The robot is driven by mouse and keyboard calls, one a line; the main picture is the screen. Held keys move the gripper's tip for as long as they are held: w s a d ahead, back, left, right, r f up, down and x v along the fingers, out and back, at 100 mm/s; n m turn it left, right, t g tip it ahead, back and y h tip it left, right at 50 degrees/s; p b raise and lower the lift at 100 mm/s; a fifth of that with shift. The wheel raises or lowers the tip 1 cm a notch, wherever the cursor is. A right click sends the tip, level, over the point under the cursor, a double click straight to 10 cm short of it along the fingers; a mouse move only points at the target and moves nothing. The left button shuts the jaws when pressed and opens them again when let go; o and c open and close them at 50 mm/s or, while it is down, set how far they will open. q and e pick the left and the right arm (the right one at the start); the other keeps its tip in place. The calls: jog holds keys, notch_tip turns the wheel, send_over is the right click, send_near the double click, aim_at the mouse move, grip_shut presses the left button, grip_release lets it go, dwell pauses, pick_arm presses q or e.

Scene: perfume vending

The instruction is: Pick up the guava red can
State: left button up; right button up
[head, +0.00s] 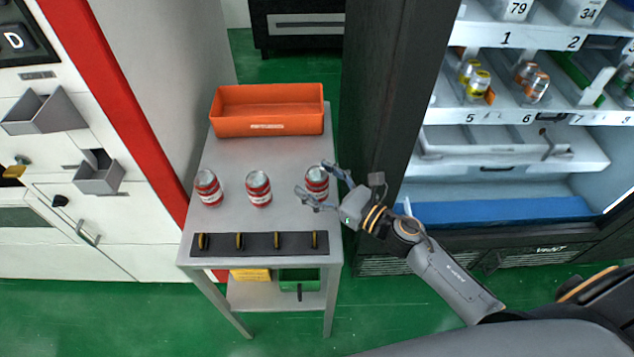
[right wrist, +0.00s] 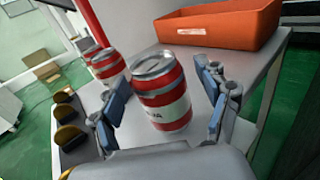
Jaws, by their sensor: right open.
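Three red cans with a pale band stand upright in a row on the grey table: a left can (head: 208,188), a middle can (head: 258,188) and a right can (head: 317,181). My right gripper (head: 318,184) is open at the right can. In the right wrist view the gripper (right wrist: 160,115) has its two fingers on either side of this can (right wrist: 160,92), with visible space beside it. The other two cans (right wrist: 106,65) stand farther back on the left there. The can labels are too small to read fully. My left gripper is not in view.
An orange bin (head: 267,110) stands at the table's back; it also shows in the right wrist view (right wrist: 222,24). A dark strip with several knobs (head: 260,243) lies along the table's front edge. A vending machine (head: 375,110) stands close on the right.

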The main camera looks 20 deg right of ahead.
jog(key=c, duration=1.3)
jog(key=shift+c, duration=0.4)
jog(key=shift+r, duration=0.15)
